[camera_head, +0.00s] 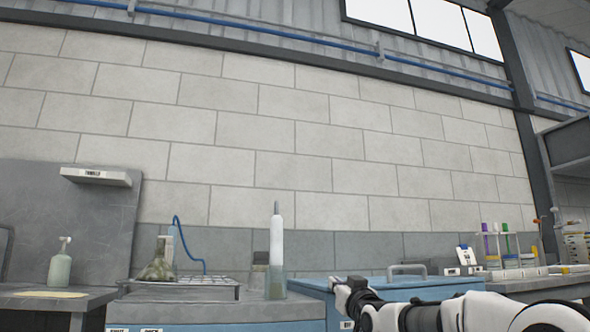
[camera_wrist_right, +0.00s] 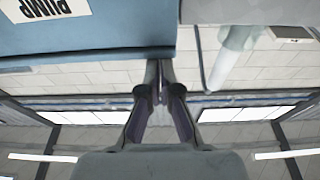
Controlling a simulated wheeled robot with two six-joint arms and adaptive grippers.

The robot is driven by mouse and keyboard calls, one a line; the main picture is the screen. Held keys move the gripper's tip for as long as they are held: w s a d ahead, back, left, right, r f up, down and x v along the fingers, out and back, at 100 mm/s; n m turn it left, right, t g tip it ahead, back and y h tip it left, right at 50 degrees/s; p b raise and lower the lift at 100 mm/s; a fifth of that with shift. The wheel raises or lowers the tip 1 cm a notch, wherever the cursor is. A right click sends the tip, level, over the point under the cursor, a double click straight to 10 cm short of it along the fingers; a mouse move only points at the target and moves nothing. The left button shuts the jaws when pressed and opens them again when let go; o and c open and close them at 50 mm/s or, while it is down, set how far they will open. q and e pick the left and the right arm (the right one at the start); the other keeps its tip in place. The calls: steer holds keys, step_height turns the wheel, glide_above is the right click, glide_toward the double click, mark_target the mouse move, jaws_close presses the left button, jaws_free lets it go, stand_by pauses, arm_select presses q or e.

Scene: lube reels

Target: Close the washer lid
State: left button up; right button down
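The washer (camera_head: 370,325) is the blue cabinet at the lower middle right in the head view. Its blue lid (camera_head: 440,284) shows as a low surface with a grey handle (camera_head: 407,268) near its far side; I cannot tell whether it is fully down. My right gripper (camera_head: 345,284) is at the lid's left front, its arm coming in from the lower right. In the right wrist view, which is upside down, the gripper (camera_wrist_right: 160,70) looks shut and empty, its tips near the edge of a blue panel (camera_wrist_right: 90,40) labelled PUMP. My left gripper is out of view.
A pump bottle (camera_head: 60,264) stands far left. Tubes in a rack (camera_head: 500,245) are on the right bench. The block wall (camera_head: 300,150) is behind.

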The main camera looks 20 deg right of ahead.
steer(key=shift+w+f, duration=0.2)
steer(key=shift+f, duration=0.55)
steer(key=shift+s, duration=0.1)
steer(key=s, duration=0.7)
steer(key=shift+s+a+f, duration=0.2)
steer(key=shift+a+f, duration=0.05)
steer(key=shift+a, duration=0.2)
